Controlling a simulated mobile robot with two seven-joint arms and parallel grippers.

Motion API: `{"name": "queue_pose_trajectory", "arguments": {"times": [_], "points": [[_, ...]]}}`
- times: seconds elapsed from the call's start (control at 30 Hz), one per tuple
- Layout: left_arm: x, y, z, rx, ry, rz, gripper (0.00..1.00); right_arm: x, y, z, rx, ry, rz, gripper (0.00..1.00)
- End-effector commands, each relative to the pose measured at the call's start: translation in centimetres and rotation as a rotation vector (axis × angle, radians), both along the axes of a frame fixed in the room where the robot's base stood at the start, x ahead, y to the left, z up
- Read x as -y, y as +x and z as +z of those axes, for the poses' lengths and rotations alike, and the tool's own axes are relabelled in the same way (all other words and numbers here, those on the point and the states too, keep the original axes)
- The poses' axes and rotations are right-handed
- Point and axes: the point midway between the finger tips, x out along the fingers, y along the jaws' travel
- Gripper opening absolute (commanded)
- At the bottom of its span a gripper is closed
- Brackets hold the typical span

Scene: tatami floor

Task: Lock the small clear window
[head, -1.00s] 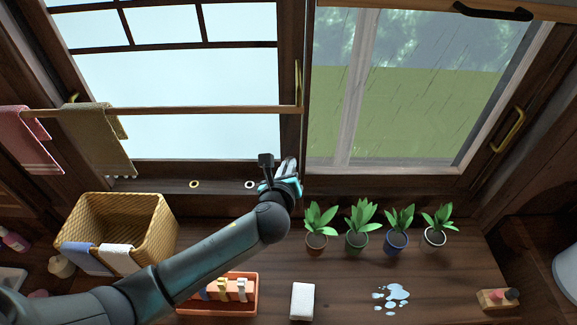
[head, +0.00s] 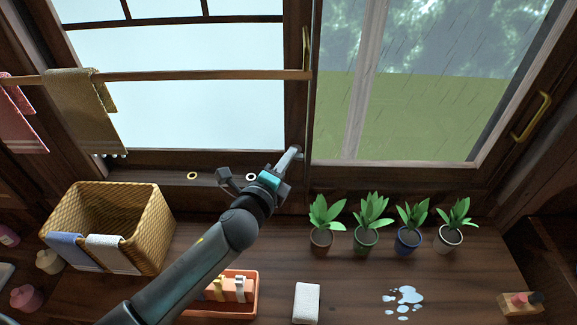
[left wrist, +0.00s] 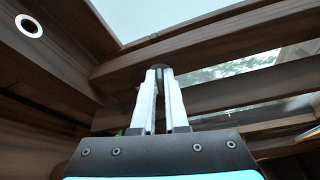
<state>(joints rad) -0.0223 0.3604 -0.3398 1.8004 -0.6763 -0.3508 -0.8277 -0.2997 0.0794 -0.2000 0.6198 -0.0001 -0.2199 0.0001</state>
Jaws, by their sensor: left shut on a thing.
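The clear window (head: 430,110) is on the right in the head view, with rain and grass behind its glass. The paler window (head: 190,115) is beside it on the left, and a dark wooden upright stands between them. My left gripper (head: 295,152) is at the lower end of this upright. In the left wrist view its two pale fingers (left wrist: 159,75) are close together around a small dark piece (left wrist: 158,67) at the frame, probably a latch part. The fingers hide most of it, so its position cannot be told. My right gripper is out of view.
A towel rail (head: 200,75) crosses the left window. A wicker basket (head: 150,225), an orange tray (head: 254,295), a white block (head: 307,302) and several potted plants (head: 366,240) stand on the counter below. A small puddle (head: 404,298) lies in front of the plants.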

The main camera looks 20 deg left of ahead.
Motion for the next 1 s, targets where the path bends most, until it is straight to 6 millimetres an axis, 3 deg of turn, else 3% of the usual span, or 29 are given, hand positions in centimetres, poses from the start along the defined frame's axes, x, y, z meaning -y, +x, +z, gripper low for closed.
{"name": "queue_pose_trajectory", "arguments": {"times": [0.1, 0.4, 1.0], "points": [[0.0, -0.1, -0.7, 0.023, -0.089, 0.002, 0.00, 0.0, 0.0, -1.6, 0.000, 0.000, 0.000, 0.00], [-0.1, 0.0, -0.7, 0.067, -0.239, 0.002, 0.00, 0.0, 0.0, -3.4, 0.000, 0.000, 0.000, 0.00], [-0.1, 0.0, -0.6, 0.083, -0.298, 0.002, 0.00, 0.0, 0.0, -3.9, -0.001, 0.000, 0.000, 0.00]]}}
